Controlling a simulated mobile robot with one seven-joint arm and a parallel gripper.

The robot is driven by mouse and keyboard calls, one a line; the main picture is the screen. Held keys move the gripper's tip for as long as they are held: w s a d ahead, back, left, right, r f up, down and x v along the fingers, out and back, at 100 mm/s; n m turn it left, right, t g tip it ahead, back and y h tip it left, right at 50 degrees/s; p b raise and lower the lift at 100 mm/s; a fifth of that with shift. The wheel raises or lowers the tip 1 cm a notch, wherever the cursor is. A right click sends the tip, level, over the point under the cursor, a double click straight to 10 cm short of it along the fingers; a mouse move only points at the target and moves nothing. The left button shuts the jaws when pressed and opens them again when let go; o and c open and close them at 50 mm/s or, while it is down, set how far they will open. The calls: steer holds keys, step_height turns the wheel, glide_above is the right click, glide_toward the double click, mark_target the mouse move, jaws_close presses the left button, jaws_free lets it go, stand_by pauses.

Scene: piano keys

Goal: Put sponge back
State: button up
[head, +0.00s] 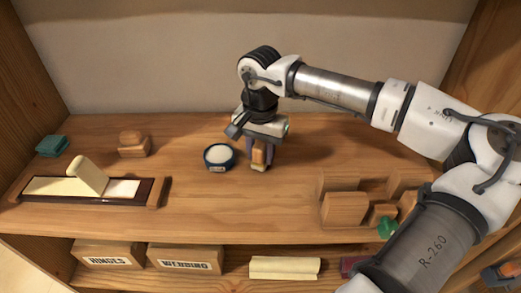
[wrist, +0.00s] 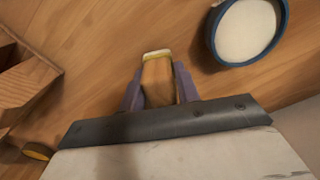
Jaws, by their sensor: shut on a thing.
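My gripper (head: 260,152) points down over the middle of the shelf top. Its purple fingers (wrist: 160,88) are shut on a small tan block with a pale end (head: 259,160). In the wrist view the tan block (wrist: 157,82) shows a yellow band and a whitish tip between the fingers. I cannot tell whether it touches the wood. A blue-rimmed bowl with white contents (head: 219,157) stands just left of my gripper; the bowl also shows in the wrist view (wrist: 247,30). A teal block, perhaps a sponge (head: 53,146), lies at the far left.
A dark-framed tray (head: 158,192) at left holds pale strips and a tilted pale piece (head: 88,175). A wooden block (head: 134,144) sits behind it. Wooden compartments (head: 346,208) and a green item (head: 388,228) are at right. Labelled boxes (head: 108,256) stand below. The front middle is clear.

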mark_target(261, 144)
steer(key=o, duration=0.9)
steer(key=shift+f, duration=0.1)
step_height(261, 144, up, 12)
steer(key=shift+r, duration=0.2)
